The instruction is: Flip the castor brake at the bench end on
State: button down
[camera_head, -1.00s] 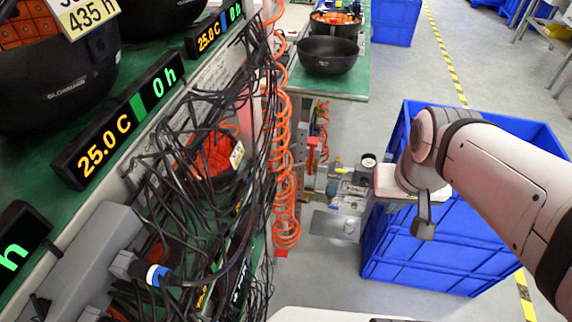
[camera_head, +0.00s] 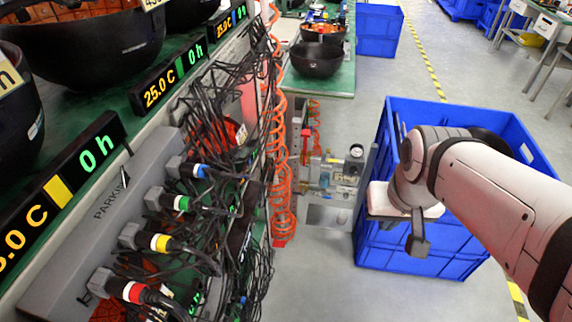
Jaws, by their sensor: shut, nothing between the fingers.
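My gripper (camera_head: 417,243) hangs at the end of my arm at the right of the head view, in front of the blue crate. Its dark fingers point down and are shut, with nothing seen between them. The green-topped bench (camera_head: 322,84) ends at the upper middle, to the left of my gripper. I cannot make out a castor or its brake with certainty. A small red piece (camera_head: 280,243) shows low by the bottom of the orange coiled hose; I cannot tell what it is.
The large blue crate (camera_head: 430,270) stands right behind my gripper. Fittings with a round gauge (camera_head: 356,151) stand left of it. The orange hose (camera_head: 283,190) and black cables (camera_head: 215,120) hang along the rack at left. Grey floor (camera_head: 325,275) is clear at the lower middle.

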aim_at(274, 243)
jog(key=z, duration=0.15)
jog(key=i, duration=0.95)
jog(key=u, duration=0.1)
